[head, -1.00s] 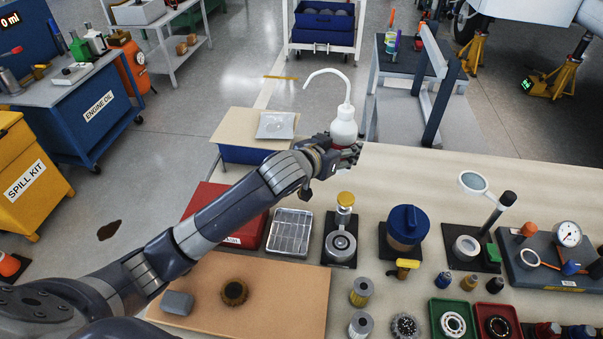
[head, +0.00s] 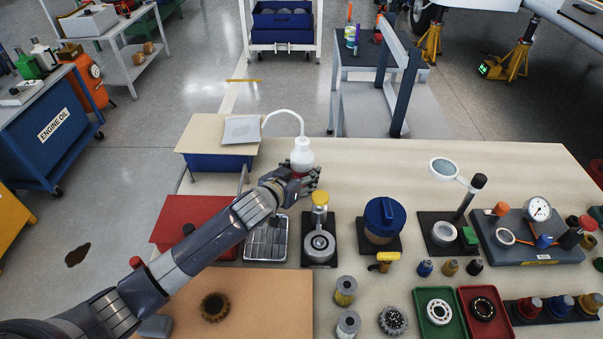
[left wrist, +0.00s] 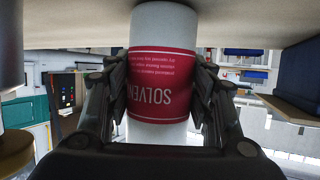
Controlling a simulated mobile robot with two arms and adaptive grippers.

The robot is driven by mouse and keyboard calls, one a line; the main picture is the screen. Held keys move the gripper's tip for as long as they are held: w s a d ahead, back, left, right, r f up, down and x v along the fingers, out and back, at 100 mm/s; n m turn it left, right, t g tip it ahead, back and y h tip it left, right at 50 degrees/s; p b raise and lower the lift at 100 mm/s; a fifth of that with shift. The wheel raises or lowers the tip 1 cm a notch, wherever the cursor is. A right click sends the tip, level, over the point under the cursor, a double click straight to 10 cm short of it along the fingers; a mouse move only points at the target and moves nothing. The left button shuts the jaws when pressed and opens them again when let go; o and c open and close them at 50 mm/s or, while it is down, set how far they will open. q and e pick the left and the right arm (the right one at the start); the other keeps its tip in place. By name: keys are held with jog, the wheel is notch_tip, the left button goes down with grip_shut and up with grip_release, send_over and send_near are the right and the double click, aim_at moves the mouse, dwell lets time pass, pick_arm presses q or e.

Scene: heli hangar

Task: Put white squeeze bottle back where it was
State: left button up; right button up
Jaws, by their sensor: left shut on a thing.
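The white squeeze bottle (head: 301,155) has a long curved spout and a red label. It is upright at the back left of the bench, in my left gripper (head: 297,181). In the left wrist view the bottle (left wrist: 145,38) shows upside down, with its red label reading SOLVENT. The fingers of my left gripper (left wrist: 160,95) are shut on it from both sides. The bottle's base is close to the bench top (head: 380,160); I cannot tell whether it touches. My right gripper is not in view.
A yellow-capped device (head: 319,225) on a black base stands just in front of the gripper. A metal tray (head: 266,240) and a red box (head: 190,222) lie to the left. A blue-lidded jar (head: 384,220) stands to the right. The bench's back strip right of the bottle is clear.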

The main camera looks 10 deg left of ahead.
pick_arm(q)
jog(key=shift+f, duration=0.1)
jog(key=o, duration=0.8)
jog(key=shift+c, duration=0.2)
jog(key=shift+s, duration=0.1)
jog(key=v, duration=1.2)
jog(key=shift+p, duration=0.3)
